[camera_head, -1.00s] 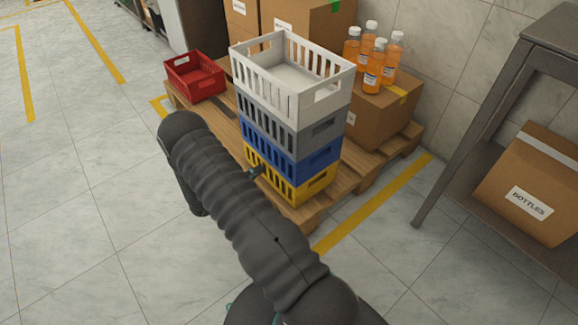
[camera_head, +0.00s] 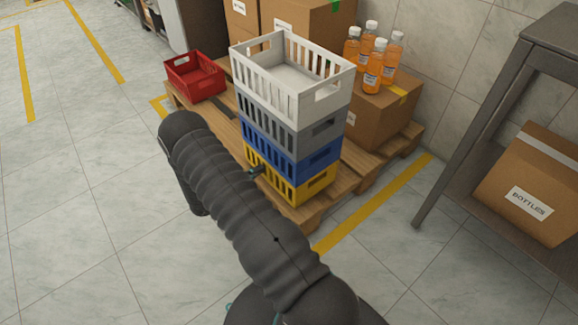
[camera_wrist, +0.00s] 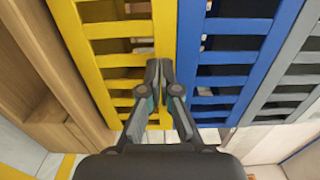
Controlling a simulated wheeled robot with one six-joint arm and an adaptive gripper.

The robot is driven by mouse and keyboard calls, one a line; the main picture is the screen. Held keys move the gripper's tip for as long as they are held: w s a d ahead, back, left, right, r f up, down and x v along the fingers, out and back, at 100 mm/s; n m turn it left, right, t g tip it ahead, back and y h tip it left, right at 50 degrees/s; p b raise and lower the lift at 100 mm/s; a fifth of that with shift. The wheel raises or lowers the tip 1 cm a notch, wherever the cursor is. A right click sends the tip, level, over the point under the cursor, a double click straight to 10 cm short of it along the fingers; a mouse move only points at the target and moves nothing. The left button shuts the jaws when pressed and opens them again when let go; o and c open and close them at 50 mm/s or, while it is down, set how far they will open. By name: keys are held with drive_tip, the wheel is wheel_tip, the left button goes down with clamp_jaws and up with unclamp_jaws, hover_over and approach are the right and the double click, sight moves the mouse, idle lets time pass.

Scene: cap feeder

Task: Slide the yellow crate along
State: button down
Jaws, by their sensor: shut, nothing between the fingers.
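The yellow crate (camera_head: 317,188) is at the bottom of a stack on the wooden pallet, with a blue crate (camera_head: 318,163), a grey crate (camera_head: 322,128) and a white crate (camera_head: 325,100) above it. My gripper (camera_head: 256,171) is at the slatted side of the stack, low down, mostly hidden behind my arm. In the wrist view my gripper (camera_wrist: 159,66) is shut and empty, its fingertips over the yellow crate's slats (camera_wrist: 118,60) close to the border with the blue crate (camera_wrist: 236,58). I cannot tell whether the tips touch.
The pallet (camera_head: 348,180) also bears a red crate (camera_head: 194,76), cardboard boxes (camera_head: 378,115) and several orange bottles (camera_head: 373,66). A grey table (camera_head: 500,90) with a box (camera_head: 535,185) under it stands at the right. The floor at the left is clear.

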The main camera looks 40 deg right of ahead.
drive_tip(key=shift+w+d+b, duration=0.2)
drive_tip(key=shift+d+b, duration=0.55)
drive_tip(key=shift+d, duration=4.75)
drive_tip(key=shift+w+d+b, duration=0.15)
drive_tip(key=shift+d+b, duration=0.55)
drive_tip(key=shift+d, duration=4.75)
drive_tip(key=shift+s+a+p, duration=0.15)
drive_tip(key=shift+a+p, duration=0.3)
drive_tip(key=shift+a, duration=3.6)
